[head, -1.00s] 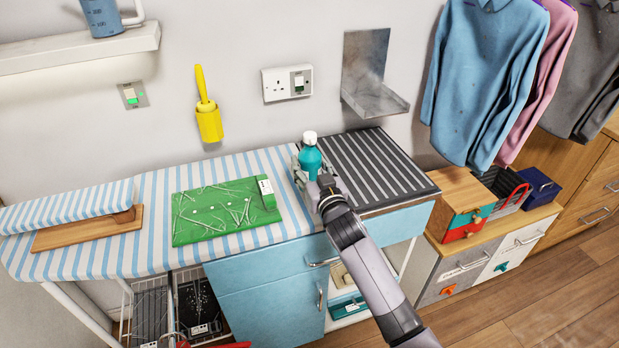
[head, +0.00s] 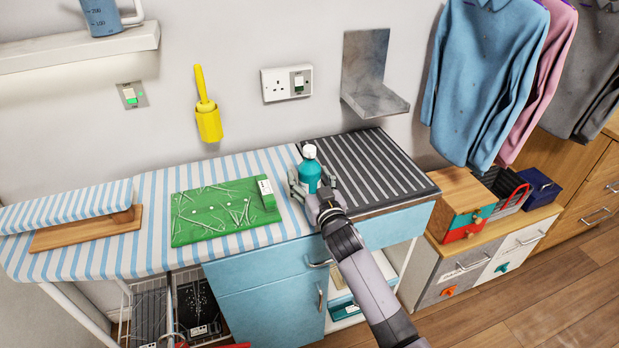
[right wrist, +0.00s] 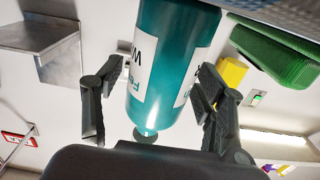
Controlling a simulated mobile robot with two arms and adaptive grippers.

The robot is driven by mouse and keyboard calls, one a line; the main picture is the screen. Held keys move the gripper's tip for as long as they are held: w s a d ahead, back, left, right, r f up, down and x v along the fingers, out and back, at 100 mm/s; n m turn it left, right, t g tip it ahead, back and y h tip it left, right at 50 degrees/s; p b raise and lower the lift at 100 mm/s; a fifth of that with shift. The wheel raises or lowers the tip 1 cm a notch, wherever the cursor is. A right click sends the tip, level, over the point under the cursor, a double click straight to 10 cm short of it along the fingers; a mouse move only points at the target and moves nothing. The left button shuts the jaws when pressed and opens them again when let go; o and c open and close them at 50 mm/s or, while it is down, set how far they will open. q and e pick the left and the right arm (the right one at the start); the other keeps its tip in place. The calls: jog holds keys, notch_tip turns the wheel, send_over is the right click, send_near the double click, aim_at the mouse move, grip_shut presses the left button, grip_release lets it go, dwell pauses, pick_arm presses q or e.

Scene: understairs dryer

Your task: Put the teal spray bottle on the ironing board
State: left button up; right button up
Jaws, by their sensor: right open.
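The teal spray bottle (head: 310,177), with a white cap, is upright at the right end of the blue-and-white striped ironing board (head: 150,190), beside the dark ribbed mat. My right gripper (head: 311,182) is around it from the front, open, with a finger on each side. In the right wrist view the bottle (right wrist: 168,60) is upside down, between the open fingers (right wrist: 157,75), with gaps on both sides. Its base is at the striped surface along the top edge. My gripper partly hides the base in the head view. My left gripper is not in view.
A green board (head: 225,210) lies on the ironing board left of the bottle. The dark ribbed mat (head: 365,168) is on the right. A metal wall shelf (head: 375,103) and a yellow roller holder (head: 208,122) are on the wall behind.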

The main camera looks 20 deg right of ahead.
jog(key=shift+r, duration=0.1)
jog(key=shift+s, duration=0.15)
jog(key=s, duration=1.1)
jog(key=shift+s+d, duration=0.25)
jog(key=shift+s, duration=0.15)
